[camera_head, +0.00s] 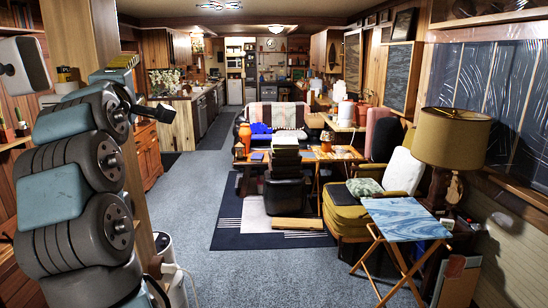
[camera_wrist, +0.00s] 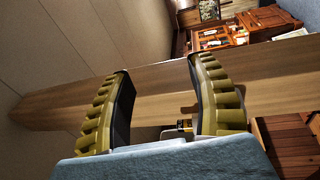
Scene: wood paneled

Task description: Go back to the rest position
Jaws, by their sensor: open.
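My gripper (camera_wrist: 158,65) shows in the wrist view with two ribbed yellow-green fingers spread wide apart. It is open, and nothing is held between the fingers. A wooden post (camera_wrist: 70,100) crosses the wrist view behind the fingers; I cannot tell how far it is from them. In the head view my arm stands folded along the left side, and I cannot make out the fingers there.
A blue marbled folding table (camera_head: 405,220), an olive armchair (camera_head: 345,208) and a lamp (camera_head: 450,135) stand at the right. Low wooden tables (camera_head: 345,154) are mid-room. An orange-brown cabinet (camera_head: 148,160) stands beyond my arm. The grey-blue carpet (camera_head: 190,195) is clear at centre left.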

